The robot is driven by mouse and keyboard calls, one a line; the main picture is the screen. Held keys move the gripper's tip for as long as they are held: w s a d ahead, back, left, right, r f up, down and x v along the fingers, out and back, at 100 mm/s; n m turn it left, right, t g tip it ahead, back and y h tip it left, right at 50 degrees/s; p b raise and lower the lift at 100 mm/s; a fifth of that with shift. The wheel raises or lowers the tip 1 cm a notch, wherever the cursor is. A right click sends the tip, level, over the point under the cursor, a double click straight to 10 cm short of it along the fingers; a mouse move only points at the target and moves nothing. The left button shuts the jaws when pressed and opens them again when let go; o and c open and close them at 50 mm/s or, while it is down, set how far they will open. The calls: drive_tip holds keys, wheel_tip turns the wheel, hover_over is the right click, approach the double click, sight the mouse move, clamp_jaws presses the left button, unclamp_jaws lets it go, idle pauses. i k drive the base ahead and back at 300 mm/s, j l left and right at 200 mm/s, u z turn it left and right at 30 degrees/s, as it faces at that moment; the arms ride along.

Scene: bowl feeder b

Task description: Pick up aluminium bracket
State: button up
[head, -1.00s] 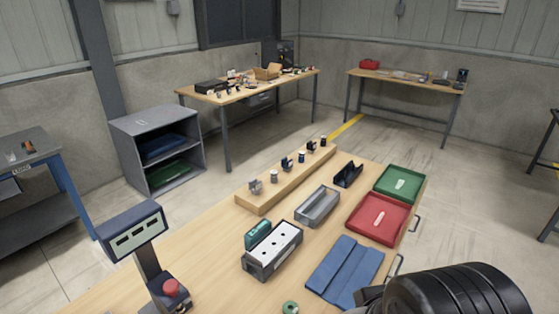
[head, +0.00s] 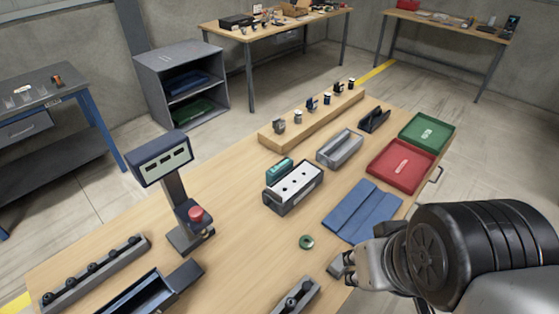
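Several small grey, blue and black parts stand in a row on a raised wooden strip (head: 318,122) on the bench. The nearest is a small grey metal piece (head: 279,127) at the strip's left end; it may be the aluminium bracket, but it is too small to be sure. My arm comes in at the lower right.
A grey box with a white top (head: 293,187), a grey open bin (head: 340,148), a blue cloth (head: 362,210), a red tray (head: 402,164) and a green tray (head: 427,132) occupy the bench. A display post with a red button (head: 196,215) stands left. Bare wood lies mid-bench.

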sight(295, 179)
drive_tip(key=i+l+u, duration=0.2)
drive_tip(key=u, duration=0.2)
drive_tip(key=i+l+u, duration=0.1)
drive_tip(key=l+u, duration=0.25)
drive_tip(key=l, duration=0.15)
drive_tip(key=l+u, duration=0.4)
drive_tip(key=i+l+u, duration=0.1)
drive_tip(key=l+u, duration=0.25)
